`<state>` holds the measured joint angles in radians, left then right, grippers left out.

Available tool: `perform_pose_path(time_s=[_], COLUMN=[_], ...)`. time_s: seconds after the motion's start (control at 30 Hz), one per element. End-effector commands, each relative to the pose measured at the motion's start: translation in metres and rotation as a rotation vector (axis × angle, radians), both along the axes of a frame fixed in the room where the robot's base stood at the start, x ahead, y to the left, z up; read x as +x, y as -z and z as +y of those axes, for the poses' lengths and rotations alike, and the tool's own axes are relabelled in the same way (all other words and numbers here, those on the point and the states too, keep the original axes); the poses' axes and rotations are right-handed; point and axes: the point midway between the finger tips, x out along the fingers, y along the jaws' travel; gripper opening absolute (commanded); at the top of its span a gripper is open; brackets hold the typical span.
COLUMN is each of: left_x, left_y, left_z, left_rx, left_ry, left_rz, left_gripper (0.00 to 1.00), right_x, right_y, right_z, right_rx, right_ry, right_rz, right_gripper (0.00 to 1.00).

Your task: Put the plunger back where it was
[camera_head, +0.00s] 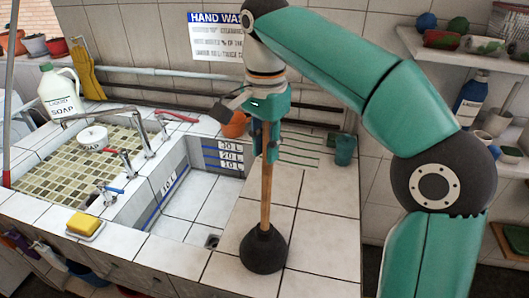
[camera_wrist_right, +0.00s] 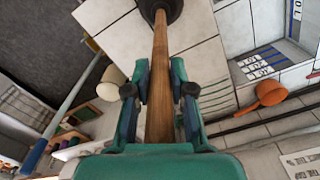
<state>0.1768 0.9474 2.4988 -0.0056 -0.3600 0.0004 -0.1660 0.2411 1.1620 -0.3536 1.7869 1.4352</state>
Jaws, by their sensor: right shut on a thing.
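The plunger has a wooden handle (camera_head: 265,200) and a dark rubber cup (camera_head: 263,248). It stands nearly upright over the white tiled ledge right of the deep basin, cup down. The cup appears to rest on the tiles; I cannot tell whether it touches. My right gripper (camera_head: 266,142) is above it, shut on the upper part of the handle. In the right wrist view the handle (camera_wrist_right: 160,75) runs between the fingers (camera_wrist_right: 158,92), and the cup (camera_wrist_right: 160,8) is partly cut off at the top edge. My left gripper is not in view.
The deep basin (camera_head: 193,205) with level marks lies left of the plunger. A yellow sponge (camera_head: 84,223), taps (camera_head: 122,163) and a soap jug (camera_head: 58,92) are further left. A teal cup (camera_head: 344,149) stands behind right. Bare tiles (camera_head: 325,235) lie right of the plunger.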

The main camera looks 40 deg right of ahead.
Motion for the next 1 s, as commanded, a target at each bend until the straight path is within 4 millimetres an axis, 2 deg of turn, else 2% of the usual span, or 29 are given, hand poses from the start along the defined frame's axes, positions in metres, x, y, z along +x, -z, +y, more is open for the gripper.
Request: perform_pose_path(time_s=[0.3, 0.33, 0.47, 0.5, 0.77, 0.97, 1.0], left_x=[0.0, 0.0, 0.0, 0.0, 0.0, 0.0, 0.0], left_y=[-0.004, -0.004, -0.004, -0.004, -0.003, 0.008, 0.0], left_z=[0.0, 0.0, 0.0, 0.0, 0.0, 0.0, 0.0], left_rx=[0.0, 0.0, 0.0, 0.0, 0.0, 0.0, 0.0], left_ry=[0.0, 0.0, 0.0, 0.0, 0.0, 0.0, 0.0], left_rz=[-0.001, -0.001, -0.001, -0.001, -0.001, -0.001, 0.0], left_gripper=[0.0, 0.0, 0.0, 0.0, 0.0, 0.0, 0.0], right_x=[0.0, 0.0, 0.0, 0.0, 0.0, 0.0, 0.0], right_y=[0.005, 0.006, 0.006, 0.006, 0.006, 0.013, 0.004], right_z=[0.0, 0.0, 0.0, 0.0, 0.0, 0.0, 0.0], right_rx=[0.001, 0.0, 0.0, 0.0, 0.0, 0.001, 0.001], right_ry=[0.002, 0.002, 0.002, 0.002, 0.001, 0.001, 0.0], right_rz=[-0.003, -0.001, -0.001, -0.001, -0.002, -0.003, -0.003], right_gripper=[0.0, 0.25, 0.46, 0.48, 0.48, 0.48, 0.48])
